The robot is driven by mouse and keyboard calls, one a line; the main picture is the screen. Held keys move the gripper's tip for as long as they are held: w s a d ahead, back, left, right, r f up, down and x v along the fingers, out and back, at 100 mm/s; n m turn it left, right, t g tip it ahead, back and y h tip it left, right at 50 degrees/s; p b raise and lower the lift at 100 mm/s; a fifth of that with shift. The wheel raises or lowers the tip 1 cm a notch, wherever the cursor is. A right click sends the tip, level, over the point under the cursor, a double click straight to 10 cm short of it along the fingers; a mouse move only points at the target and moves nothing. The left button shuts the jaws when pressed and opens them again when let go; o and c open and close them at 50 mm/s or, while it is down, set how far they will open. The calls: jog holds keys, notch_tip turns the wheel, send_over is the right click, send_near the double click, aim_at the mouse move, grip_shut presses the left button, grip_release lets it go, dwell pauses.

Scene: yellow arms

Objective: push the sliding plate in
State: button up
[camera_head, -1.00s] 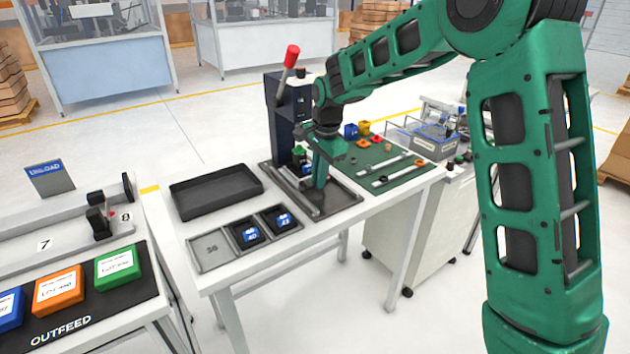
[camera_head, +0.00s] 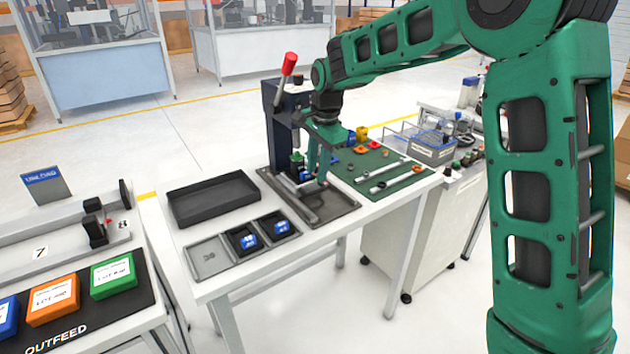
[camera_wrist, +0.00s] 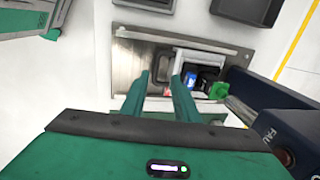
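The bench press (camera_head: 288,115) is a dark blue column with a red-knobbed lever, standing on a grey metal base tray (camera_head: 335,206). The sliding plate (camera_head: 303,187) is a pale plate low at the press, partly hidden by my gripper. In the wrist view the sliding plate (camera_wrist: 183,58) carries a blue and a dark part, close to the press at right. My gripper (camera_wrist: 160,82) points down over the base tray, beside the plate's outer end. Its two green fingers stand apart, with grey metal visible between them. I cannot tell whether a finger touches the plate.
A black tray (camera_head: 213,200) and several shallow bins, two with blue parts (camera_head: 248,241), lie to the left on the white table. A green mat (camera_head: 385,172) with tools lies right of the press. The outfeed bench (camera_head: 100,318) stands at far left.

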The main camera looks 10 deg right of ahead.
jog(key=r, duration=0.5)
jog(key=shift+s+d+r, duration=0.2)
jog(key=shift+s, duration=0.2)
jog(key=s+d+n+h, duration=0.1)
jog(key=s+d+n, duration=0.2)
jog(key=s+d, duration=1.65)
jog(key=s+d+f+n, duration=0.1)
jog(key=s+d+f, duration=0.1)
jog(key=s, duration=0.5)
jog(key=s+d+f+n+g, duration=0.1)
jog(key=s+d+f, duration=0.1)
jog(key=s, duration=0.6)
jog(key=s+d+f+n, duration=0.1)
jog(key=s+d+f, duration=0.1)
jog(key=s, duration=0.5)
jog(key=shift+s+d+f+g, duration=0.2)
jog(key=shift+s+d+g, duration=0.1)
jog(key=shift+d+g, duration=0.1)
